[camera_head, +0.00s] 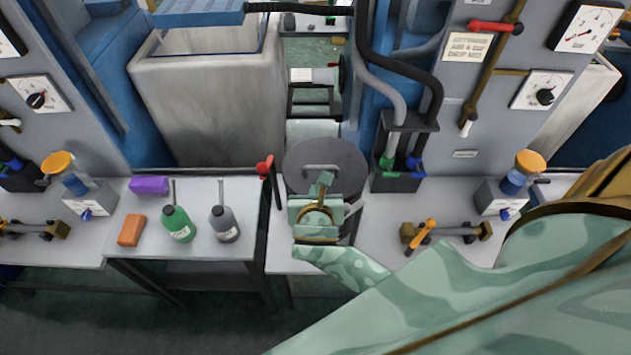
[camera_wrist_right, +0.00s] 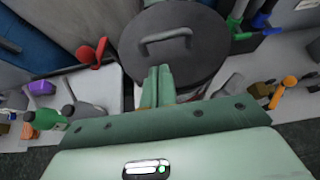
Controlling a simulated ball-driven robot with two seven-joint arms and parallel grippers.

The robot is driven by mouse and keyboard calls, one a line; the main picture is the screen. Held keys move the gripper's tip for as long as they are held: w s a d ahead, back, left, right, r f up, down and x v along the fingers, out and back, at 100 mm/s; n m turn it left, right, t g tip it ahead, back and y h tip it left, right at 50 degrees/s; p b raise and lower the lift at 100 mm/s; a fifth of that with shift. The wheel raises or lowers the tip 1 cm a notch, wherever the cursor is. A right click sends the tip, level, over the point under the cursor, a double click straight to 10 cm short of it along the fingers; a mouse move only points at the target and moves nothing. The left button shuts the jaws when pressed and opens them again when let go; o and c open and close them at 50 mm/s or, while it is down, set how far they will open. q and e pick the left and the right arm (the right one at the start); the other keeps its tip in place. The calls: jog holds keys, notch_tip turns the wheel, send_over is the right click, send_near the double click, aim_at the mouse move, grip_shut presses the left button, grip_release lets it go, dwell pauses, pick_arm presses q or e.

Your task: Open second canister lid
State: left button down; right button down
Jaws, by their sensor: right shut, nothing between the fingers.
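A round dark grey canister lid (camera_head: 350,165) with a raised bar handle (camera_head: 321,169) is at the middle of the head view. The lid lies flat, and the canister under it is mostly hidden. My right gripper (camera_head: 323,180), pale green, is over the near edge of the lid, with its fingers pointing at the handle. In the right wrist view the lid (camera_wrist_right: 205,55) and handle (camera_wrist_right: 166,38) lie just beyond my right fingertips (camera_wrist_right: 158,72). The fingers are together with nothing between them, apart from the handle. My left gripper is in neither view.
A red-handled lever (camera_head: 265,167) stands left of the lid. A green bottle (camera_head: 178,224), a grey bottle (camera_head: 224,224), an orange block (camera_head: 132,230) and a purple block (camera_head: 149,185) are on the left table. Hoses with green and blue ends (camera_head: 400,162) are right of the lid.

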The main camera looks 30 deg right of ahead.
aim_at(316, 178)
jog(key=b+x, duration=0.2)
jog(key=x, duration=0.7)
jog(key=shift+f, duration=0.1)
jog(key=shift+a, duration=0.1)
